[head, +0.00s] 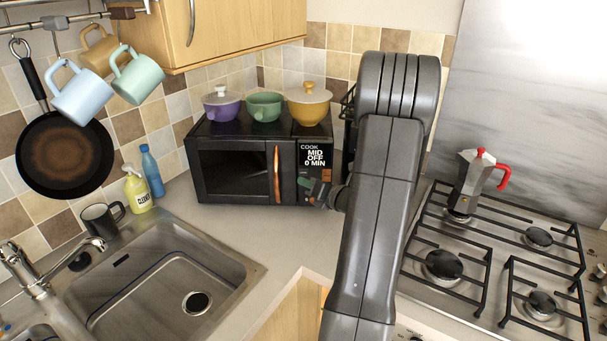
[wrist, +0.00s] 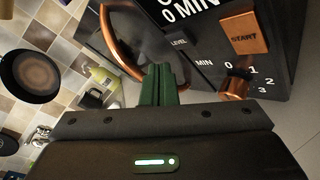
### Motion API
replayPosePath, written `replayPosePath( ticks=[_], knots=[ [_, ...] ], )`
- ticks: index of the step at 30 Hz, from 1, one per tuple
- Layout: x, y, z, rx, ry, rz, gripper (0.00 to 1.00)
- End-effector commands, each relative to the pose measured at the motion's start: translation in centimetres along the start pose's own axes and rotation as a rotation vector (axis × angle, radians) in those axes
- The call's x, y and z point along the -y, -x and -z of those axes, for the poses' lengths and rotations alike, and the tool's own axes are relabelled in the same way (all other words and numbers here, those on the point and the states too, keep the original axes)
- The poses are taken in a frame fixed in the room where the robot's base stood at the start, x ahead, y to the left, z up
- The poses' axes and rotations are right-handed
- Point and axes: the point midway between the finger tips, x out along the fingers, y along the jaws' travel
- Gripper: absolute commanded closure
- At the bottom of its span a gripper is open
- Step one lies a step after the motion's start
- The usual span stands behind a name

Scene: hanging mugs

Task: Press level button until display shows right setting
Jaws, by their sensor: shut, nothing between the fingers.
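The black microwave (head: 235,170) stands on the counter. Its display (head: 315,158) reads COOK, MID, OFF, 0 MIN in the head view. In the wrist view the dark level button (wrist: 179,42) is marked LEVEL and sits below the large 0 MIN text. My gripper (head: 319,190) is in front of the lower part of the microwave's control panel. In the wrist view my gripper (wrist: 162,70) has its green fingers shut together, empty, with the tips just below and left of the level button. Whether the tips touch the panel cannot be told.
A copper START button (wrist: 243,32) and a copper minute knob (wrist: 236,83) are right of the level button. The copper door handle (wrist: 122,42) is to the left. Pots, including a yellow one (head: 309,108), stand on the microwave. A stove (head: 500,255) is at right.

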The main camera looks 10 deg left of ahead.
Motion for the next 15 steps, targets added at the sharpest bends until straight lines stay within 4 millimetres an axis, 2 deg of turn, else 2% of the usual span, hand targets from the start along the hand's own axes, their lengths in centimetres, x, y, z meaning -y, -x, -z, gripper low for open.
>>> replayPosePath(
  ticks=[9,15],
  knots=[
    [-1.5,2.1,1.6,0.001,0.0,0.001,1.0],
    [-1.8,2.4,1.8,0.001,0.001,0.0,1.0]
  ],
)
